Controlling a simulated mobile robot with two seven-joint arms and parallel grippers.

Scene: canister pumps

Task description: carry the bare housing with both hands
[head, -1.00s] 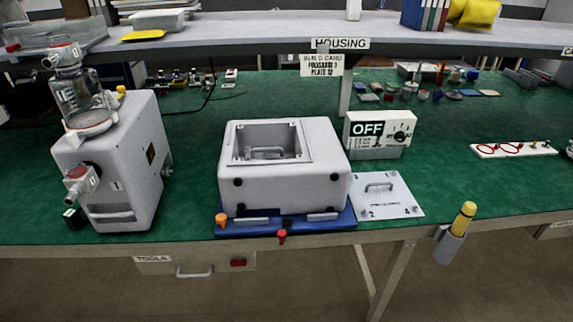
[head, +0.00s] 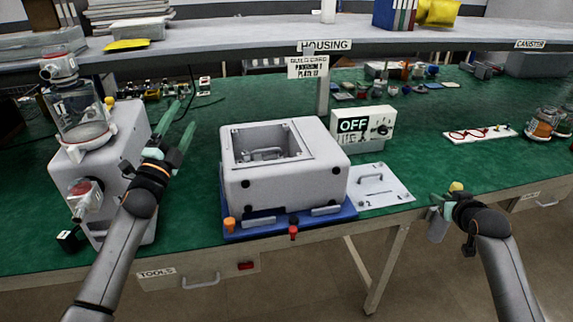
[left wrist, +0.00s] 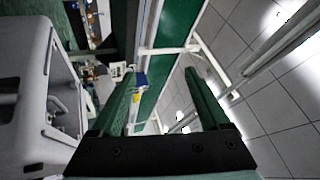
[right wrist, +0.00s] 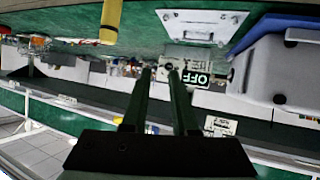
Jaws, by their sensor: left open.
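The bare housing (head: 285,185) is a light grey box with a square opening on top and a handle inside. It sits on a blue base plate (head: 350,209) near the bench's front edge. It also shows in the left wrist view (left wrist: 22,95) and the right wrist view (right wrist: 270,70). My left gripper (head: 186,127) is open and empty, raised left of the housing and apart from it. My right gripper (head: 438,200) is to the right of the housing, near the bench edge, with a narrow empty gap between its fingers. Neither gripper touches the housing.
An assembled pump (head: 120,135) with a glass canister stands left, behind my left arm. A white OFF box (head: 352,126) and a cover plate (head: 378,190) lie right of the housing. A yellow-handled tool (head: 456,187) is beside my right gripper. A shelf (head: 230,42) overhangs the back.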

